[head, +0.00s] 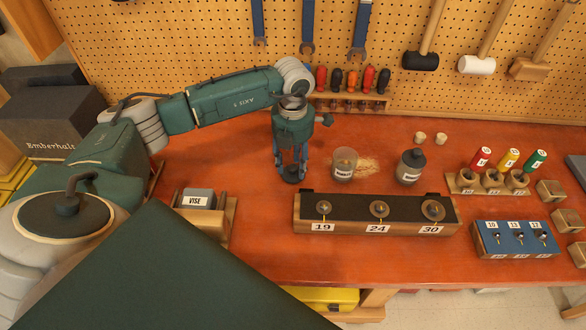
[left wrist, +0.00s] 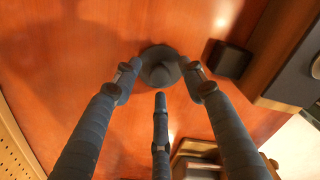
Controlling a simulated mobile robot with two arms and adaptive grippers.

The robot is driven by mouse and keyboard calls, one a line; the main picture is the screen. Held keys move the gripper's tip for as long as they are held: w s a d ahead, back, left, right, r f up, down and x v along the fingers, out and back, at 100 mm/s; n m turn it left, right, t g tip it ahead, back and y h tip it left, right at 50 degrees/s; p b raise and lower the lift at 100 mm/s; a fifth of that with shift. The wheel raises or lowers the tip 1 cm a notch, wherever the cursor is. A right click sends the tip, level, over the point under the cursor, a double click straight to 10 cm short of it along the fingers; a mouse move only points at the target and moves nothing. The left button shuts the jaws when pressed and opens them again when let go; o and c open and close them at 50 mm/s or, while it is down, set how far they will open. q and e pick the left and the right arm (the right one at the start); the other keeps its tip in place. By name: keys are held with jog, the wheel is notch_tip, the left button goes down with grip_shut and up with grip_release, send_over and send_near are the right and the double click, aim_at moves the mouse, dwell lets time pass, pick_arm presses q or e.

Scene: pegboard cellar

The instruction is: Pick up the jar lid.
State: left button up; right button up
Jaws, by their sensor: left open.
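The jar lid (head: 293,178) is a dark round disc with a knob, lying flat on the orange-red bench, left of the glass jars. In the left wrist view the lid (left wrist: 158,54) shows its knob upward. My left gripper (head: 290,165) points straight down over the lid. Its three fingers are spread open around and above the knob, and nothing is held. In the left wrist view the fingertips of the left gripper (left wrist: 160,80) frame the lid; I cannot tell whether they touch it. My right gripper is not in view.
An open labelled jar (head: 344,165) stands just right of the lid, with spilled grains beside it. A dark-lidded jar (head: 410,166) stands further right. A long wooden rack (head: 375,229) lies in front. The vise (head: 197,200) is at the left. Pegboard (head: 210,60) rises behind.

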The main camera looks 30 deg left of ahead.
pick_arm(q)
grip_shut()
jog(key=shift+r, duration=0.1)
dwell(0.3)
